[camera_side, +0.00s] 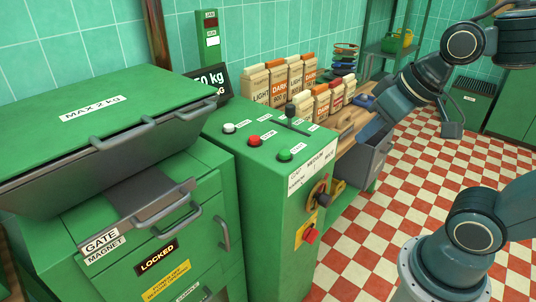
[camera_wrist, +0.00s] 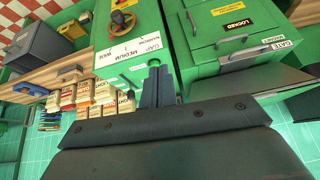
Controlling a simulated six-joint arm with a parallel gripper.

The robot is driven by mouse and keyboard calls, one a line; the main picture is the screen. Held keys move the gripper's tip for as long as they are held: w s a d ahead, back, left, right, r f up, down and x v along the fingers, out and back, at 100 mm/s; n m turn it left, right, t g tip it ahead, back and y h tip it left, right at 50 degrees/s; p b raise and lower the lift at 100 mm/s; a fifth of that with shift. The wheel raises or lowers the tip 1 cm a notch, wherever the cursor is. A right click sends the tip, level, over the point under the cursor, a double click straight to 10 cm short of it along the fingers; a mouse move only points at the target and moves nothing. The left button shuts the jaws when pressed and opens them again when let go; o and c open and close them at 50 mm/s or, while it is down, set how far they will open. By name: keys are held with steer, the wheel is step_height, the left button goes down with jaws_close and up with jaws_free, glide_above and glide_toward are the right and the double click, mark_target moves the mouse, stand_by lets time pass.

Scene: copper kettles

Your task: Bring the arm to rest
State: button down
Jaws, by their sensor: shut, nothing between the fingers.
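My gripper (camera_wrist: 154,68) shows in the wrist view as two blue-grey fingers, shut together with nothing between them. They point toward the green machine, in front of its labelled control panel (camera_wrist: 130,47). In the side view my arm comes in from the right and bends down toward the lower left. Its end is over or beside a grey bin (camera_side: 372,160) past the green machine (camera_side: 280,190); I cannot tell whether it touches the bin.
The green machine has a sloping lid (camera_side: 130,95), coloured buttons, a black lever (camera_side: 290,110) and a gate handle (camera_side: 160,203). Several bags (camera_side: 290,78) stand on the wooden shelf behind. The chequered floor (camera_side: 420,175) is clear.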

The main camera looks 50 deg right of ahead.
steer(key=s, duration=0.3)
steer(key=shift+s+n, duration=0.4)
